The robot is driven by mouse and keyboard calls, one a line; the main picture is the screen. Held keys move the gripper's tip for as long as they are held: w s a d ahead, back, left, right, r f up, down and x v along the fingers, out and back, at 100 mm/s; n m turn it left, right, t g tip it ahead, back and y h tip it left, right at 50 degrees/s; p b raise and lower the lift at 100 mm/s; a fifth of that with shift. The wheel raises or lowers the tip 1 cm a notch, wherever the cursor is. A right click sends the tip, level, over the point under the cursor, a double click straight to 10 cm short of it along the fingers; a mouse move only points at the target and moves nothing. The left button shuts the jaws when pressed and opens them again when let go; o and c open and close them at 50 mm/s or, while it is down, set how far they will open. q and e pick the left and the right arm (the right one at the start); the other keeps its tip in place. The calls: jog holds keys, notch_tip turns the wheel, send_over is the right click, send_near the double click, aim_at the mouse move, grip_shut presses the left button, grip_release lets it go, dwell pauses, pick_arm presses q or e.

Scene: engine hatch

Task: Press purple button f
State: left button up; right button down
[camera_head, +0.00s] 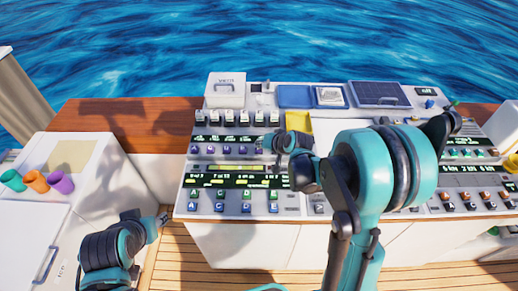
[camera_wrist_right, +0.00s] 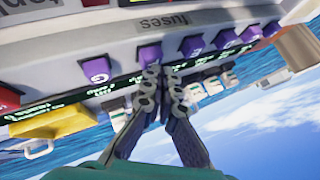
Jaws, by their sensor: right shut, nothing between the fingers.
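A row of purple buttons runs along the console in the head view, left of my right gripper (camera_head: 274,147). In the right wrist view, one button (camera_wrist_right: 97,70) appears marked G. The purple button beside it (camera_wrist_right: 150,54), by its place in the row likely f, is at my right fingertips (camera_wrist_right: 161,72), its letter hidden. The right fingers are shut with nothing between them. They overlap the button's edge in the picture; I cannot tell whether they touch it. My left gripper (camera_head: 160,221) is low at the left, clear of the console; its finger opening is unclear.
More purple buttons (camera_wrist_right: 193,46) continue to the right in the wrist view. Green and blue lettered buttons (camera_head: 219,208) are nearer the console's front. Colored cups (camera_head: 37,182) stand on the left counter.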

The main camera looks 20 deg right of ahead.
jog(key=shift+f+b, duration=0.6)
dwell(0.4)
jog(key=shift+r, duration=0.1)
dwell(0.3)
jog(key=shift+r+p, duration=0.95)
jog(key=shift+r, duration=0.15)
jog(key=shift+r+p, duration=1.9)
jog(key=shift+r, duration=0.65)
notch_tip(320, 180, up, 7)
jog(key=p, duration=0.6)
send_over(260, 150)
jog(key=shift+d+b, duration=0.1)
jog(key=shift+b, duration=0.35)
